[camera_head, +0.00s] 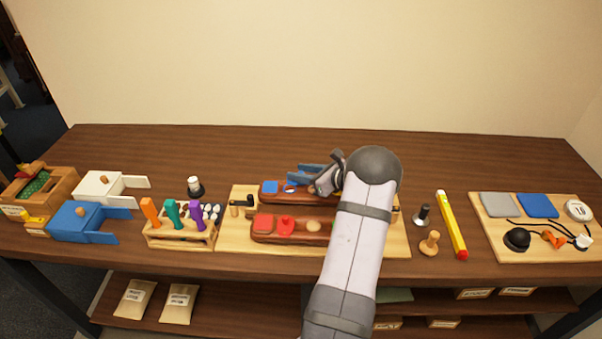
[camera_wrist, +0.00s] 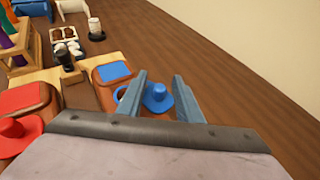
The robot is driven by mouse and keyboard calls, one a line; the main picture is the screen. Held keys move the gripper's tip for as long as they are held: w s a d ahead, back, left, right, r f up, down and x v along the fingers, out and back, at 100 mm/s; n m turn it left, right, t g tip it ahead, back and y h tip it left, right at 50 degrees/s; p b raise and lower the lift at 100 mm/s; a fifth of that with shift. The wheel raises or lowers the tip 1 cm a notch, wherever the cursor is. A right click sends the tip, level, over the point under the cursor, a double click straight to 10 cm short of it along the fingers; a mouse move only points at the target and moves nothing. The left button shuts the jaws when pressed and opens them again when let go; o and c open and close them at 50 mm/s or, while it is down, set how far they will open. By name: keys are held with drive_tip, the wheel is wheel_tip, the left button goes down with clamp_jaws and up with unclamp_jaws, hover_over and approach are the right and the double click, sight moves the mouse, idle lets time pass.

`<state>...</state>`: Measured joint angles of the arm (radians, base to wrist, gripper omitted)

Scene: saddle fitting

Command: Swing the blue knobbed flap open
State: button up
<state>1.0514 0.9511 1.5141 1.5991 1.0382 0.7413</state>
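The blue knobbed flap (camera_wrist: 157,97) is a round blue disc with a raised knob, on the reddish-brown bar (camera_head: 268,198) farther from me. In the wrist view it lies between the two fingers of my gripper (camera_wrist: 161,92). The fingers are spread, with a gap on each side of the knob; whether they touch the disc I cannot tell. A blue ring edge (camera_wrist: 120,94) shows just left of the left finger. A blue square patch (camera_wrist: 114,71) is on the bar's left end. In the head view my gripper (camera_head: 303,174) and wrist hide most of the flap.
A nearer bar (camera_head: 262,236) carries a red square and a red knobbed flap (camera_head: 286,224). Both bars sit on a pale wooden board (camera_head: 234,240). A rack with coloured handles (camera_head: 182,232) stands left, a yellow stick (camera_head: 451,222) right. The table behind is clear.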

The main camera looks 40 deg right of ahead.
drive_tip(key=shift+f, duration=0.1)
drive_tip(key=shift+s+d+r+b, duration=0.2)
drive_tip(key=shift+s+b, duration=0.1)
drive_tip(key=shift+s, duration=0.35)
drive_tip(key=shift+b+v, duration=0.9)
drive_tip(key=shift+v, duration=2.1)
drive_tip(key=shift+r, duration=0.1)
drive_tip(key=w+a+r+n+g+y+p, duration=0.35)
drive_tip(key=w+a+r+n+p, duration=0.45)
drive_tip(key=a, duration=0.3)
drive_tip(key=s+d+f+m+g+h, duration=0.1)
drive_tip(key=d+m, duration=0.1)
drive_tip(key=d, duration=0.1)
drive_tip(key=s+d+f+m+g+h, duration=0.1)
drive_tip(key=s+d+m+g+h, duration=0.1)
drive_tip(key=d+m, duration=0.1)
drive_tip(key=s+d+f+m+g+h+b, duration=0.1)
drive_tip(key=d+m+g, duration=0.1)
drive_tip(key=d, duration=0.2)
drive_tip(key=shift+s+d+m+g+h, duration=0.25)
drive_tip(key=shift+s+m+h, duration=0.1)
drive_tip(key=shift+m, duration=0.05)
